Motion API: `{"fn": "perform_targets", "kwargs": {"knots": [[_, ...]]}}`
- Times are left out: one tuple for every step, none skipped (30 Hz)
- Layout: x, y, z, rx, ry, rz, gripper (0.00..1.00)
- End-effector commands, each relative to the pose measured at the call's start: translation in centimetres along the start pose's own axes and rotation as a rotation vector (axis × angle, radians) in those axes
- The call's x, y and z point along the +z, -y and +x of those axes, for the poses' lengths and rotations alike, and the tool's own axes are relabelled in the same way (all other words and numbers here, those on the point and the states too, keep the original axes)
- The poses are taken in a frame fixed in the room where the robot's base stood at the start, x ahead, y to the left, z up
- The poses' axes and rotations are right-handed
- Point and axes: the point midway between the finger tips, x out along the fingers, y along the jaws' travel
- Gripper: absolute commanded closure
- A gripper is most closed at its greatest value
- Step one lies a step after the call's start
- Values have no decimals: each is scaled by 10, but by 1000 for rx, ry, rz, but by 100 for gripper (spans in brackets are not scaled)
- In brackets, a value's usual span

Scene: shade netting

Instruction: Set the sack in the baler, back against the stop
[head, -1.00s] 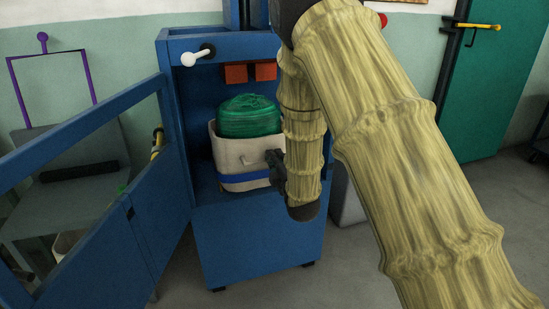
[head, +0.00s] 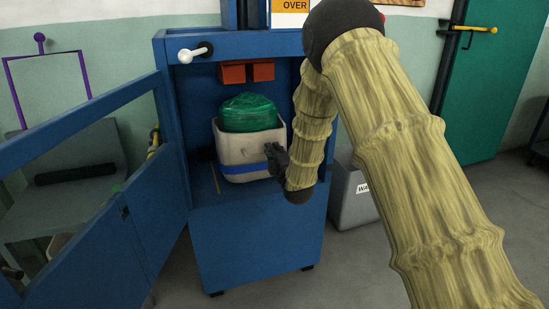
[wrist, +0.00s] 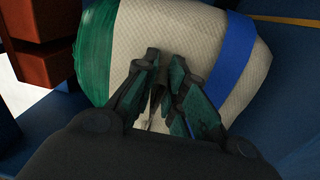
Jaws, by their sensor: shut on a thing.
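The sack (head: 238,150) is cream with a blue band low down and green netting bulging from its top. It stands upright on the floor inside the open blue baler (head: 255,245), towards the back. My gripper (head: 273,155) is at the sack's right side. In the wrist view my gripper (wrist: 165,70) is shut on the cream cloth of the sack (wrist: 185,30), between the green netting and the blue band. Two red-orange blocks (head: 246,72) are on the baler's back wall above the sack. I cannot tell whether the sack's back touches a stop.
A yellow line (head: 214,178) shows on the baler floor left of the sack. A grey bin (head: 352,200) stands to the right.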

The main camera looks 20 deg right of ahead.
Motion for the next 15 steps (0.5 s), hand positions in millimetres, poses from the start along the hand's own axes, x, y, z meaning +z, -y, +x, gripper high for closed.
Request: {"fn": "perform_targets", "kwargs": {"knots": [[1,6,0,4,1,3,100],[1,10,0,4,0,2,100],[1,13,0,5,0,2,100],[0,15,0,5,0,1,100],[0,16,0,5,-1,1,100],[0,16,0,6,-1,1,100],[0,16,0,6,-1,0,100],[0,16,0,6,-1,0,100],[0,16,0,6,-1,0,100],[0,16,0,6,-1,0,100],[0,16,0,6,-1,0,100],[0,16,0,6,-1,0,100],[0,16,0,6,-1,0,100],[0,16,0,6,-1,0,100],[0,19,-1,0,-1,0,84]]}}
